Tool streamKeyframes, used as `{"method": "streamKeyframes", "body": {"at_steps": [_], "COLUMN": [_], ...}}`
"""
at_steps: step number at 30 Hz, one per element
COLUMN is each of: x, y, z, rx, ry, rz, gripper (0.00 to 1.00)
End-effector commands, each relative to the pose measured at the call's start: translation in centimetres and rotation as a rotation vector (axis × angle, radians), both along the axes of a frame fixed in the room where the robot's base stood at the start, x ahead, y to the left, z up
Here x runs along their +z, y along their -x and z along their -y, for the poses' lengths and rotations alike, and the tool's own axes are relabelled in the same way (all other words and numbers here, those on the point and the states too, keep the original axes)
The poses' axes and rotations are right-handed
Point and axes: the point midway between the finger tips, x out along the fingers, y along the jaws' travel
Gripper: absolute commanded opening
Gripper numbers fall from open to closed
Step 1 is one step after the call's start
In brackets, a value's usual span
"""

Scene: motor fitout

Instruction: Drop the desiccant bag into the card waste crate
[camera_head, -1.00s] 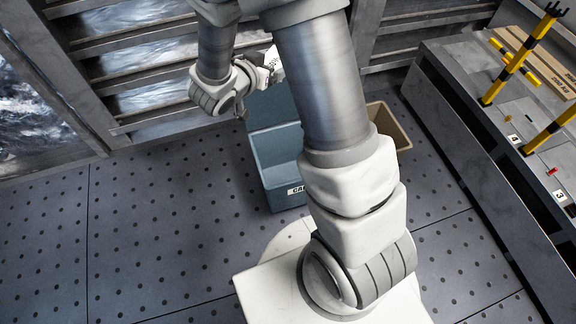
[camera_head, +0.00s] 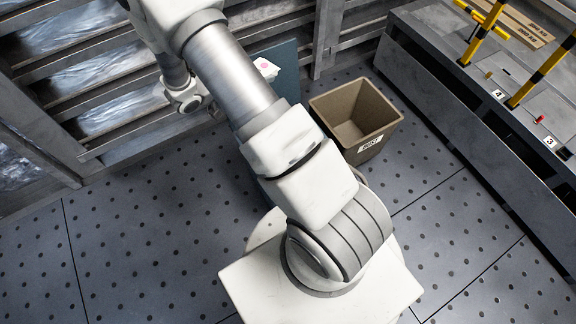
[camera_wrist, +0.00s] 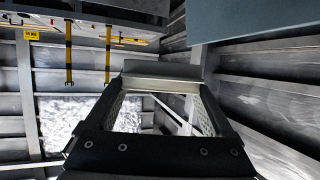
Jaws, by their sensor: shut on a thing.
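The desiccant bag (camera_head: 265,68) is a small white piece with a pink dot, showing past my arm in the head view, in front of or over the blue card crate (camera_head: 287,62). Most of that crate is hidden behind my arm. In the wrist view my gripper (camera_wrist: 160,95) is shut on the bag (camera_wrist: 162,69), which shows as a pale strip across the fingertips. In the head view the gripper's fingers are hidden behind my arm. I cannot tell how high the bag is above the crate.
An empty-looking tan bin (camera_head: 355,112) with a white label stands to the right of the blue crate. A grey bench (camera_head: 440,60) with yellow-black posts runs along the right. Slatted walls (camera_head: 60,75) stand at the back left. The perforated floor (camera_head: 140,230) is clear at left.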

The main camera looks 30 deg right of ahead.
Motion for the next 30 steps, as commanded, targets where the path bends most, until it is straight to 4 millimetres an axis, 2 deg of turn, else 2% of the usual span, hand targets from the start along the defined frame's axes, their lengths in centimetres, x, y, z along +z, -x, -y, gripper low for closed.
{"method": "streamKeyframes", "body": {"at_steps": [1, 6, 12, 15, 18, 21, 30], "x": [-2.9, -10.1, -18.2, -21.3, -23.4, -24.6, -26.6], "y": [0.0, 0.2, 1.0, 1.4, 1.7, 1.9, 2.0], "z": [0.9, 3.5, 6.4, 7.3, 8.0, 8.3, 8.5], "rx": [-0.046, -0.198, -0.343, -0.389, -0.42, -0.436, -0.443], "ry": [0.003, 0.003, 0.002, 0.002, 0.001, -0.001, -0.001], "rz": [-0.004, -0.002, 0.0, -0.001, 0.0, 0.0, 0.0], "gripper": [0.23, 0.23, 0.23, 0.23, 0.23, 0.23, 0.23]}}
